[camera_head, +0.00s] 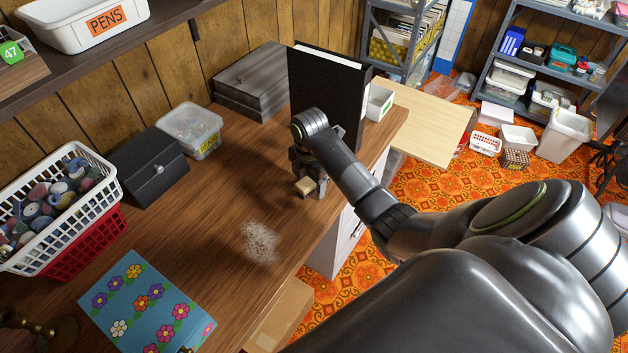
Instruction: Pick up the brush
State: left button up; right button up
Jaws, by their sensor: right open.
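My right gripper (308,184) points down at the desk top near its right edge, in front of a black binder. It is open, with its fingers around or just beside a small light wooden block, which looks like part of the brush (304,187). The rest of the brush is hidden by the gripper, and I cannot tell whether the fingers touch it. My left gripper is not in view.
The black binder (322,90) stands upright close behind my right gripper. A pale dust pile (260,243) lies on the wooden desk (215,215). A flowered box (145,305), a black box (148,168) and a white basket (55,200) stand left. The desk's middle is mostly clear.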

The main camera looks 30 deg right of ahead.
aim_at(310, 180)
jog(key=c, duration=1.1)
notch_tip(310, 180, up, 5)
jog(key=shift+w+r, duration=0.1)
jog(key=shift+r, duration=0.1)
notch_tip(310, 180, up, 3)
jog(key=shift+r+p, duration=0.1)
jog(key=shift+p, duration=1)
jog(key=shift+r+p, duration=0.75)
